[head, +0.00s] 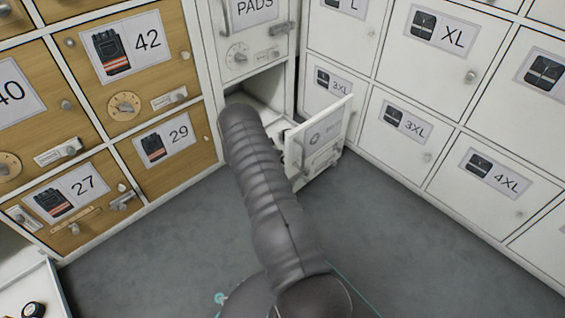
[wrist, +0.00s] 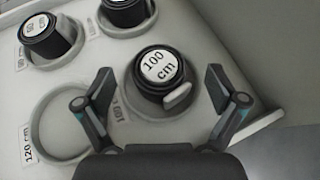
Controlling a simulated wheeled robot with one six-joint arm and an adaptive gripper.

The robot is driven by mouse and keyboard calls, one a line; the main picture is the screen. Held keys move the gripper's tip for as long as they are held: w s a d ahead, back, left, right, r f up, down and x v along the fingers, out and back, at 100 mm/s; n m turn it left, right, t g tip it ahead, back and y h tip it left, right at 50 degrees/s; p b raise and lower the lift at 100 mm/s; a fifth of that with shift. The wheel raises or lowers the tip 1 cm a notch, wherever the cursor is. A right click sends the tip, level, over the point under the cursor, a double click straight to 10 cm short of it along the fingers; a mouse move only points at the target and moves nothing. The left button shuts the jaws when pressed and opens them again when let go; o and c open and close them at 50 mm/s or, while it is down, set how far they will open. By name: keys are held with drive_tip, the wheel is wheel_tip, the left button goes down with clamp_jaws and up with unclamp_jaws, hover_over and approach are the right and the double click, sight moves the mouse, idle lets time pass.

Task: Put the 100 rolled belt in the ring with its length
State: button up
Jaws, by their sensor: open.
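The 100 rolled belt (wrist: 158,75) is a black roll with a white "100 cm" top label and a pale tab on its side. In the wrist view it sits at a pale ring (wrist: 172,117) in a white drawer, beside a partly hidden label that seems to read 100. The roll looks within the ring, but I cannot tell if it rests fully down. My gripper (wrist: 161,95) is open, with one finger on each side of the belt and visible gaps. In the head view my arm hides the gripper and most of the open drawer (head: 328,130).
Two other black rolls stand in rings, one at the upper left (wrist: 43,35) and one at the top (wrist: 124,10). An empty ring (wrist: 35,125) labelled 120 cm is at the left. A white tray (head: 20,290) with a dark roll is at the lower left in the head view.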

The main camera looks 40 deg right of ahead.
drive_tip(key=shift+w+a+r, duration=0.1)
drive_tip(key=shift+r, duration=0.1)
drive_tip(key=p+v, duration=0.1)
drive_tip(key=v, duration=1)
drive_tip(key=s+a+r+m+t+y, duration=0.1)
drive_tip(key=s+a+r+m+y, duration=0.2)
drive_tip(key=r, duration=0.7)
drive_tip(key=s+a+r+m+t, duration=0.15)
drive_tip(key=a+r, duration=0.35)
drive_tip(key=r, duration=0.6)
drive_tip(key=s+a+r+m+y, duration=0.2)
drive_tip(key=s+a+r+m, duration=0.15)
drive_tip(key=r, duration=0.65)
drive_tip(key=s+a+r+m+t+y, duration=0.2)
drive_tip(key=s+a+r, duration=0.2)
drive_tip(key=s, duration=0.4)
drive_tip(key=s+a+r+m+t+y, duration=0.2)
drive_tip(key=s+a+r, duration=0.2)
drive_tip(key=s, duration=0.5)
drive_tip(key=s+a+r+m+t+y, duration=0.2)
drive_tip(key=s+a+r+t, duration=0.1)
drive_tip(key=s+a, duration=0.5)
drive_tip(key=shift+s+r+y, duration=0.3)
drive_tip(key=shift+s+r, duration=0.1)
drive_tip(key=shift+r, duration=0.2)
drive_tip(key=shift+a, duration=0.2)
